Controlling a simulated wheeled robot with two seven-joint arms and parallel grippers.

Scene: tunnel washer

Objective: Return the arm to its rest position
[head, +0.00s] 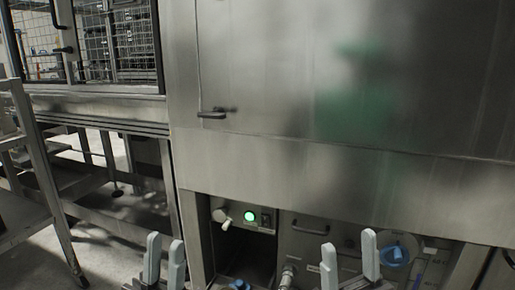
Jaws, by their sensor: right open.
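My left gripper (165,250) is at the bottom edge of the head view, left of centre. Its two pale grey fingers point up with a narrow gap between them and nothing held. My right gripper (350,252) is at the bottom edge, right of centre. Its fingers stand wider apart and are empty. Both grippers are in front of the lower part of the steel washer (260,165). The arms behind the grippers are mostly below the picture.
The washer's large door has a dark handle (217,113). Below it are a lit green button (250,216) and a blue knob (397,253). A steel trolley (42,170) stands at the left. Wire racks (115,45) show behind glass at upper left.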

